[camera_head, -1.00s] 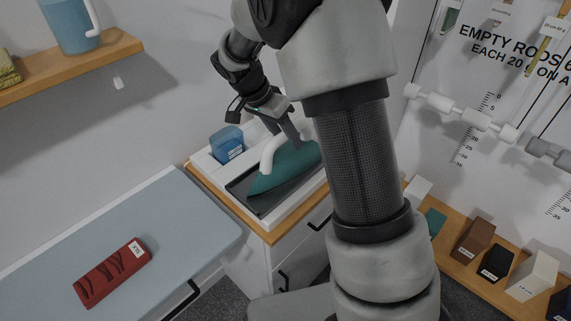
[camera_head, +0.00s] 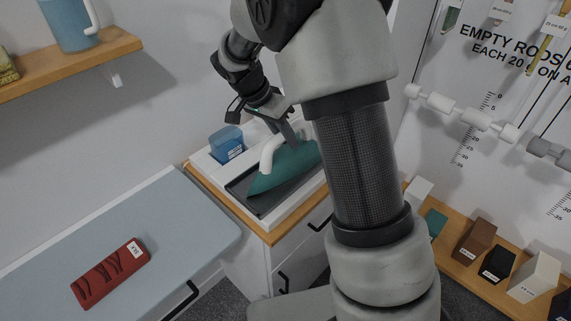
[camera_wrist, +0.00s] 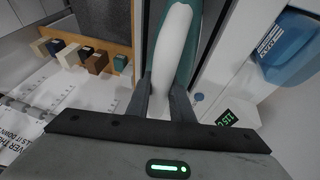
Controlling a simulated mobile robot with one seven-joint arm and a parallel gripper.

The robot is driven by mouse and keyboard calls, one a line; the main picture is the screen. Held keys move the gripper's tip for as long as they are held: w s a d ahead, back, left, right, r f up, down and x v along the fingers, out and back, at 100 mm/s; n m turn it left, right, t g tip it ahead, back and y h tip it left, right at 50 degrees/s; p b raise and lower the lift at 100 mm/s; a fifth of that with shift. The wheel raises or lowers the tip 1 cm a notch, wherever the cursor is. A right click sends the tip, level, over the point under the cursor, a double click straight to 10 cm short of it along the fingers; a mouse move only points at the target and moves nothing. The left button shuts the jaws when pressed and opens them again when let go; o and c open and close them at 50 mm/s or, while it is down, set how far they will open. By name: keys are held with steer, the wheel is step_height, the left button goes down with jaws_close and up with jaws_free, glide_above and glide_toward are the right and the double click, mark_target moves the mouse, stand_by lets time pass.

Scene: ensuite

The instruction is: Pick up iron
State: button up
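The iron, with a teal body (camera_head: 284,168) and a white curved handle (camera_head: 268,154), sits on a dark rest in a white tray on the cabinet top. In the wrist view the handle (camera_wrist: 173,42) runs between my two fingers, and a strip of teal body shows beside it. My gripper (camera_head: 293,138) is down at the handle, with its fingertips (camera_wrist: 160,84) on either side and seeming to touch it, so it looks shut on the handle. The iron appears still at rest on its support. The far end of the handle is partly hidden by my fingers.
A blue container (camera_head: 227,144) stands close beside the iron in the tray. A pale blue board (camera_head: 150,225) with a red item (camera_head: 110,273) lies at left. A shelf (camera_head: 75,67) juts from the wall above. Several small blocks stand on a wooden ledge (camera_head: 462,268) at right.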

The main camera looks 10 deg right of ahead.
jaws_close()
steer(key=shift+w+r, duration=0.1)
stand_by(1.1)
steer(key=shift+r+p, duration=0.5)
steer(key=shift+p, duration=0.3)
step_height(320, 180, up, 10)
steer(key=shift+f+b, duration=0.25)
steer(key=shift+b, duration=0.15)
jaws_free()
jaws_close()
